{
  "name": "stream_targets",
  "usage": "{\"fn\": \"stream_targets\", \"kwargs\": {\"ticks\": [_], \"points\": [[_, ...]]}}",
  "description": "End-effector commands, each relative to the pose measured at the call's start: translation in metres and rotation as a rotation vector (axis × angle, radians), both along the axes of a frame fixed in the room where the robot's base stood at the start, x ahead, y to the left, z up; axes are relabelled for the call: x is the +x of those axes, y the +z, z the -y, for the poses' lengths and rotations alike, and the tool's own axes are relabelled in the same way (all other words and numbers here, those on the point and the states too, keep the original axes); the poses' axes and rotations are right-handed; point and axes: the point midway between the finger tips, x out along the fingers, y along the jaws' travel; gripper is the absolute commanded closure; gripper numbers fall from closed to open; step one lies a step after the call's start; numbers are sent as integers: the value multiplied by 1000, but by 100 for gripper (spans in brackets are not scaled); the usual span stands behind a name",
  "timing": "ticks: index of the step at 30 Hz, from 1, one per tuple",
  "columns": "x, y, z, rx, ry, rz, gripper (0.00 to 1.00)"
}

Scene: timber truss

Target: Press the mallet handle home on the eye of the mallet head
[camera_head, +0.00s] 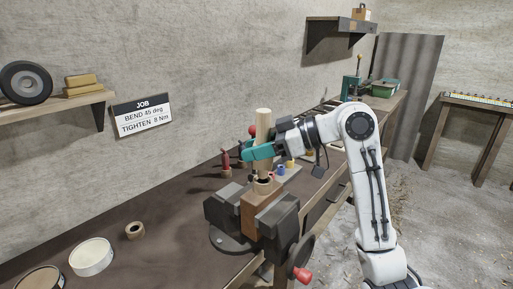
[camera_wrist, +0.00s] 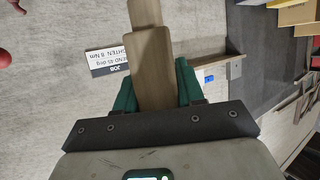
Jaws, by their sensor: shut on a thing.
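The mallet handle (camera_head: 263,124), a pale wooden rod, stands roughly upright in my gripper (camera_head: 258,151). The teal fingers are shut on it, one on each side in the wrist view (camera_wrist: 156,75). There the handle (camera_wrist: 153,60) has a narrower section at the top of the picture. The mallet head (camera_head: 258,213), a brown wooden block, is clamped in the vise (camera_head: 285,215). The handle's lower end is at the top of the head, in line with it. Whether it sits inside the eye, and how deep, I cannot tell.
The dark workbench (camera_head: 165,220) carries a pale round tin (camera_head: 92,256) and a small ring (camera_head: 135,230) at the left. Small red, blue and yellow items stand behind the vise. The vise's red-tipped crank (camera_head: 302,274) sticks out at the front.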

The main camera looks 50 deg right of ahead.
Motion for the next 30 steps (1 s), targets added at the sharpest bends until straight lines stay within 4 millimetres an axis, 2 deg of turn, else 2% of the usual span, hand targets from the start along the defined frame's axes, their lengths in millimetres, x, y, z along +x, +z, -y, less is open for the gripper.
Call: {"fn": "stream_targets", "kwargs": {"ticks": [30], "points": [[0, -29, 0, 1, 1, -2, 100]]}}
